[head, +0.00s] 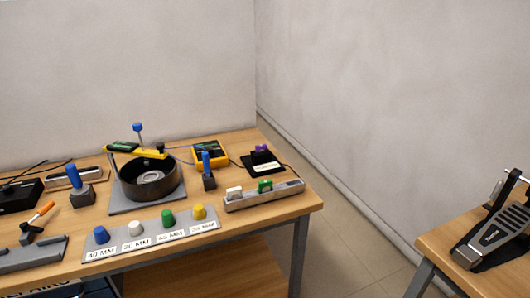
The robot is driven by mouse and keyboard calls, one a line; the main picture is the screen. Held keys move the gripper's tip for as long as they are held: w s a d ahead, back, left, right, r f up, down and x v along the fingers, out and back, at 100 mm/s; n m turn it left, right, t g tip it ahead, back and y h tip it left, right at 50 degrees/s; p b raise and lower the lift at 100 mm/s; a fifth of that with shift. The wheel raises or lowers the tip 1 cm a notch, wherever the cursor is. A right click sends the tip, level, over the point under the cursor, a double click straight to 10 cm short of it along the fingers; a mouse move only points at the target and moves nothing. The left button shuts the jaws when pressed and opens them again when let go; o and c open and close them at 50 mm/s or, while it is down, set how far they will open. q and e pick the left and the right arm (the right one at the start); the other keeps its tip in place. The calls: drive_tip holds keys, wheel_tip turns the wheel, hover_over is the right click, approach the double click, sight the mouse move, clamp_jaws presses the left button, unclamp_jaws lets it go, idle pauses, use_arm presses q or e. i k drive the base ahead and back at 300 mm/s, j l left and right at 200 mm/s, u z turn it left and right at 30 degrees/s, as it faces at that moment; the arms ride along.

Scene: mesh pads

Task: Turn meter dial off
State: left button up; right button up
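A yellow-edged box with a dark face (211,151), which looks like the meter, lies toward the back of the left workbench. Its dial is too small to make out, so I cannot tell its setting. A blue-handled tool in a dark holder (208,180) stands just in front and partly covers it. Thin dark leads run beside the box. Neither of my grippers is in view.
A round dark pot (150,187) with a yellow bar over it stands left of the box. A grey tray (262,196) and a labelled strip with colored knobs (150,240) lie along the front. A pedal (495,235) sits on a second table. Floor shows between the tables.

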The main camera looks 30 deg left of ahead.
sight(210, 150)
drive_tip(key=u, duration=1.25)
